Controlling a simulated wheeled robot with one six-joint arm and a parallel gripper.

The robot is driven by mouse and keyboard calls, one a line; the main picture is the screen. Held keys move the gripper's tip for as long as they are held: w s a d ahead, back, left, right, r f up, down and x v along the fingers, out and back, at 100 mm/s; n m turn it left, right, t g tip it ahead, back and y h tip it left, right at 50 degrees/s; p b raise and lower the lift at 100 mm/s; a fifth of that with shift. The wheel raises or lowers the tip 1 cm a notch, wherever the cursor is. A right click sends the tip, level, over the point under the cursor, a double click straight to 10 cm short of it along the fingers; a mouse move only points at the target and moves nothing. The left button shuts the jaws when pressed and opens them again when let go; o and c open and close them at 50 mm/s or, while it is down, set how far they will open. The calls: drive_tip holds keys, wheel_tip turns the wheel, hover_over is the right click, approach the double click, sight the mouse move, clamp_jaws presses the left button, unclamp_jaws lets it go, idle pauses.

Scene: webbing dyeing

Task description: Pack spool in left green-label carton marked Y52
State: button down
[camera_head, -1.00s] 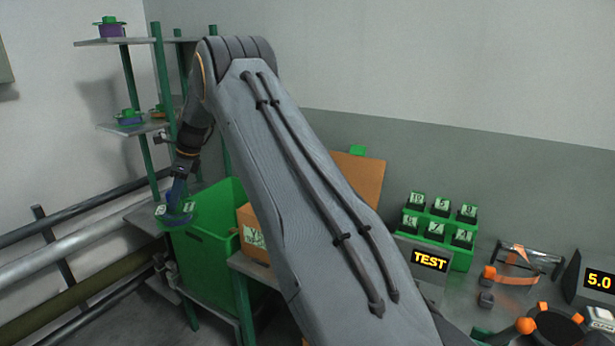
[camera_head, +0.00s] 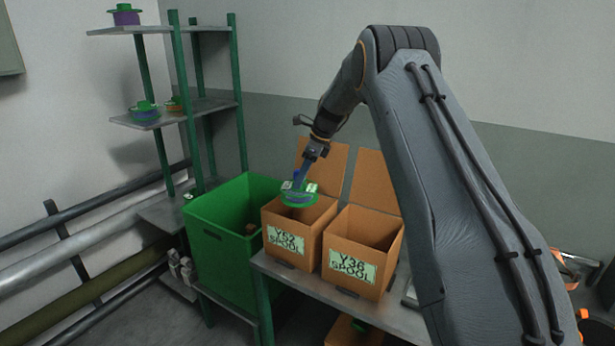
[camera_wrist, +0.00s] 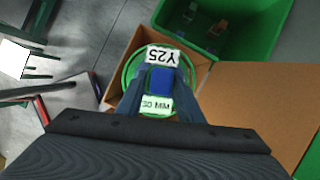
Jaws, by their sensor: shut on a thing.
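My gripper (camera_head: 299,184) is shut on a green-flanged spool (camera_head: 297,199) with a blue core and white labels. In the wrist view the spool (camera_wrist: 131,72) shows a label that appears to read Y25, upside down or mirrored to me, and another reading about 50 MM. The spool is over the open top of the left carton (camera_head: 272,222), whose green label reads Y52 SPOOL. How deep it sits is hard to tell. The right carton (camera_head: 324,250), labelled Y36 SPOOL, stands open beside it. In the wrist view the brown carton (camera_wrist: 117,82) lies beneath the spool.
A green bin (camera_head: 212,226) stands left of the cartons. The cartons sit on a grey bench (camera_head: 392,318), their back flaps raised. A shelf rack (camera_head: 190,112) at the back left holds other spools (camera_head: 144,113). Pipes run along the left wall.

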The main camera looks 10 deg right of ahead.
wheel_tip(320, 180, down, 18)
drive_tip(key=b, duration=0.6)
drive_tip(key=shift+f, duration=0.25)
idle(1.5)
drive_tip(key=c, duration=1.2)
unclamp_jaws()
drive_tip(key=shift+o, duration=0.2)
drive_tip(key=shift+d, duration=0.1)
